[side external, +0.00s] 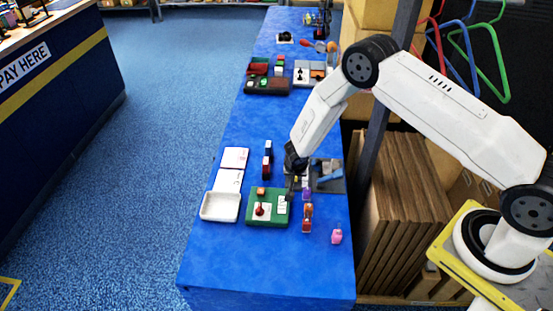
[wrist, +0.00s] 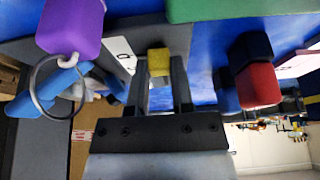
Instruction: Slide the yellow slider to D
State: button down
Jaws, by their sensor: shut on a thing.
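The yellow slider (wrist: 158,62) is a small yellow block in the wrist view, between the tips of my gripper (wrist: 160,84). My gripper is shut on it. A pale strip with a dark mark (wrist: 122,50) lies just left of the slider; I cannot read the mark as a letter. In the side view my gripper (side external: 294,181) points down at the table, between the green board and a grey plate. There the fingers hide most of the slider and its track, so its place along the letters cannot be told.
A purple block with a metal ring (wrist: 70,28) and a blue bar (wrist: 52,92) are at the left of the wrist view; a red block (wrist: 258,86) is at the right. The green board (side external: 254,220), white tray (side external: 219,207) and pink object (side external: 337,236) stand on the blue table.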

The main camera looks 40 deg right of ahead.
jog(key=shift+a, duration=0.15)
jog(key=shift+c, duration=2.4)
grip_release()
jog(key=shift+s+r, duration=0.1)
jog(key=shift+r, duration=0.05)
jog(key=v, duration=0.7)
jog(key=shift+r, duration=0.25)
jog(key=shift+s, duration=0.1)
